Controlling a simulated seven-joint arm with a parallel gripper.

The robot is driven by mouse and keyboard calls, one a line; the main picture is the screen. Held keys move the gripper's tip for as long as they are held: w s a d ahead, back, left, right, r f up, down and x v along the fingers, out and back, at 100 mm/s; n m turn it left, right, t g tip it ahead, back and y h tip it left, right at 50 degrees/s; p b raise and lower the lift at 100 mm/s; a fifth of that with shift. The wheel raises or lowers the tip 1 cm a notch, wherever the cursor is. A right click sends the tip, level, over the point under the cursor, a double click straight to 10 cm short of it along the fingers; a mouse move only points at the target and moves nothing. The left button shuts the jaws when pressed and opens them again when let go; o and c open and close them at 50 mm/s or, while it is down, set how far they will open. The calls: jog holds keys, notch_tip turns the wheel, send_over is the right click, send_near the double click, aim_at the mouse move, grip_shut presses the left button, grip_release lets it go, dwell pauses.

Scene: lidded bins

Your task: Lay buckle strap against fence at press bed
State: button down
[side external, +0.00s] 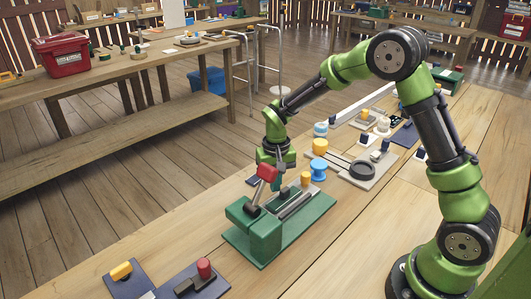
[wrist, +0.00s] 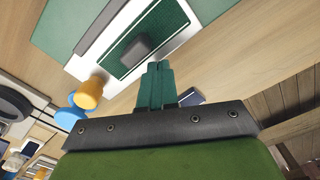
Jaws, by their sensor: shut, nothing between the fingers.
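My gripper (side external: 280,172) is over the far end of the green press (side external: 264,238), close behind its red-handled lever (side external: 266,173). In the wrist view its teal fingers (wrist: 157,88) are together with nothing between them. The press bed carries grey bars (side external: 297,205) along its right side; I cannot tell which edge is the fence. In the wrist view a green textured panel in a pale frame (wrist: 118,48) lies beyond the fingertips, with a grey block (wrist: 134,47) on it. I cannot pick out the buckle strap with certainty in either view.
A yellow knob (wrist: 90,92) and a blue round piece (wrist: 68,115) stand beside the fingers. A small dark item (side external: 252,181) lies near the bench edge. A grey plate with a black ring (side external: 363,169) is to the right.

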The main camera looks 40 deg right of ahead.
aim_at(277, 195)
jog(key=shift+s, duration=1.3)
jog(key=shift+w, duration=0.15)
jog(key=shift+w+r, duration=0.1)
jog(key=shift+w, duration=0.55)
notch_tip(277, 195, up, 7)
